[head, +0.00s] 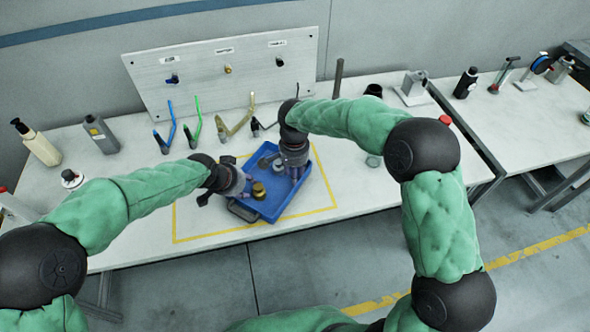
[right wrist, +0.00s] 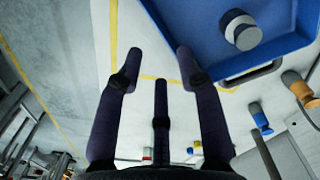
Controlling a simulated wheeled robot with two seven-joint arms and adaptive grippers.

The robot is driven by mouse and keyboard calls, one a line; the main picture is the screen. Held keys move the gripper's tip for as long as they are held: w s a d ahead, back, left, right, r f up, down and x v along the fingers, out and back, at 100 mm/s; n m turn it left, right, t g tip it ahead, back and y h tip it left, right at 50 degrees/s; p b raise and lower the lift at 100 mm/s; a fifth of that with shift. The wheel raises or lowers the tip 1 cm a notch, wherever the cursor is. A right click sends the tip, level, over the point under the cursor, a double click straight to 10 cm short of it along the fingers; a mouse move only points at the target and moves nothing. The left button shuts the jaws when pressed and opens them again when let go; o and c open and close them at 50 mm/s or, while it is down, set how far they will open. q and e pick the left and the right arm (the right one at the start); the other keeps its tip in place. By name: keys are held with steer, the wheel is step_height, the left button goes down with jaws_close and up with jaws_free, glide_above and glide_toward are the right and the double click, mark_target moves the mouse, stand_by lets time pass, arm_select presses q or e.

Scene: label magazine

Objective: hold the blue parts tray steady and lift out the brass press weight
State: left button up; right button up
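The blue parts tray (head: 291,207) lies on the bench, turned at an angle, with a dark handle at its near left end. The brass press weight (head: 258,191) stands upright in its left part. My left gripper (head: 236,186) is at the tray's left edge, close to the brass weight; its finger opening and any contact are unclear. My right gripper (head: 295,168) is over the tray's far right part. In the right wrist view its fingers (right wrist: 160,80) are spread and empty, one overlapping the tray's edge (right wrist: 215,65). The brass weight is not visible there.
A grey cylinder with a knob (right wrist: 242,32) sits in the tray. Yellow tape (head: 193,237) frames the tray area. Coloured-handled tools (head: 197,122) and an upright panel (head: 200,85) stand behind. Bottles (head: 100,133) stand at left. The front bench strip is clear.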

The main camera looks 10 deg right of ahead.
step_height(320, 180, down, 10)
steer(key=shift+r, duration=0.15)
stand_by(0.3)
jaws_close()
